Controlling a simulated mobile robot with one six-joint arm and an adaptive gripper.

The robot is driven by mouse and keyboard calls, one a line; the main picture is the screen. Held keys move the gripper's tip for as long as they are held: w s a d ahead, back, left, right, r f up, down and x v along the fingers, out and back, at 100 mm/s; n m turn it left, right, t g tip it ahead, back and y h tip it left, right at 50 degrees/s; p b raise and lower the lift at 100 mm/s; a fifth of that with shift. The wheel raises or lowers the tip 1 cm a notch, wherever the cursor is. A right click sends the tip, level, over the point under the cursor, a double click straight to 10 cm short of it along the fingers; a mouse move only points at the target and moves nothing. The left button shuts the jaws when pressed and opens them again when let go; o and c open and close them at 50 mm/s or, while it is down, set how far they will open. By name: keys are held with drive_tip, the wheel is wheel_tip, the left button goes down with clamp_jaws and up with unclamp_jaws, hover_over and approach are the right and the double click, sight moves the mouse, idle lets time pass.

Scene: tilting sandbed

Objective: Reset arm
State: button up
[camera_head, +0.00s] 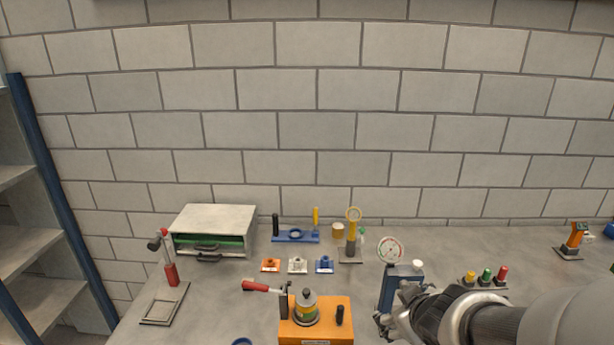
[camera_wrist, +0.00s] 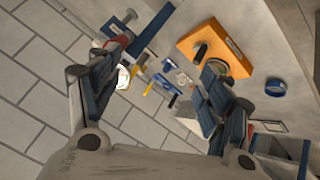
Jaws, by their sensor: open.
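My arm reaches in from the lower right of the head view, and my gripper (camera_head: 384,325) is beside a blue upright device at the bench's front. In the wrist view my gripper (camera_wrist: 150,105) has its two fingers spread wide apart, with nothing between them. The blue device (camera_head: 400,285) has a round dial (camera_head: 390,250) on top and is partly hidden by my gripper. The orange block (camera_wrist: 208,38) also shows in the wrist view.
A white box with a green drawer (camera_head: 215,230) stands at the back left. Small orange, white and blue fixtures (camera_head: 297,265) sit mid-bench. A blue rack (camera_head: 295,236) and yellow-topped gauge (camera_head: 353,240) stand behind. Coloured buttons (camera_head: 486,276) are right.

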drive_tip(key=s+a+r+m+g+b, duration=0.1)
drive_tip(key=s+a+m+g, duration=0.1)
drive_tip(key=s, duration=0.8)
drive_tip(key=s+a+r+m+g+b, duration=0.1)
drive_tip(key=s+a+m+g+b, duration=0.1)
drive_tip(key=s, duration=0.9)
drive_tip(key=shift+a+r+m+y, duration=0.15)
drive_tip(key=shift+a+m+y, duration=0.25)
drive_tip(key=shift+a+m, duration=0.25)
